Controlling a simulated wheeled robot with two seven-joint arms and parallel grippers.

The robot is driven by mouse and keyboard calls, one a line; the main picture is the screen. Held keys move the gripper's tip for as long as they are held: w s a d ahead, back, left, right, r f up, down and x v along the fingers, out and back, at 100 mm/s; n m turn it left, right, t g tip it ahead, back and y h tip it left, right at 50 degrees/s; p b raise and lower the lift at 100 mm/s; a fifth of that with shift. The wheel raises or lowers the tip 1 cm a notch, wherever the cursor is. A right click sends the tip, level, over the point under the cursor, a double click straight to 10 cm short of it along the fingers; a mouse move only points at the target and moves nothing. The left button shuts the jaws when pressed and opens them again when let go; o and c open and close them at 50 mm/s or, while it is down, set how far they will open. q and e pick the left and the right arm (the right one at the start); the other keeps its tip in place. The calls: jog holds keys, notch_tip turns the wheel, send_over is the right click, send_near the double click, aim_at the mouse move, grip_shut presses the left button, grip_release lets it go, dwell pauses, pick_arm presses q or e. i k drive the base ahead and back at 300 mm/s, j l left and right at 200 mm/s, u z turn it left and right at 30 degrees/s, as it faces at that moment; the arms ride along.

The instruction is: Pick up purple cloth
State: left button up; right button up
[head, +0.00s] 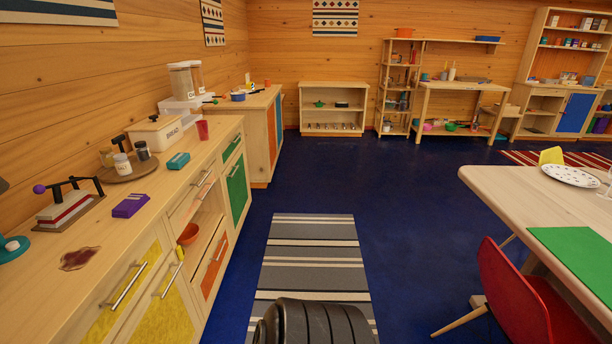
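A small purple folded item, which looks like the purple cloth (131,205), lies on the wooden counter (185,200) at the left. It is between the press-like device with a purple knob and the teal item. Neither of my grippers shows in the head view.
On the counter are a press-like device (68,205), a brown stain (80,258), a teal item (178,160), a round tray with jars (130,171), a bread box (155,133) and a red cup (203,130). A striped rug (315,255) lies on clear blue floor. A red chair (525,300) stands right.

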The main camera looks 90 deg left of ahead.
aim_at(126, 208)
jog(key=u, duration=4.05)
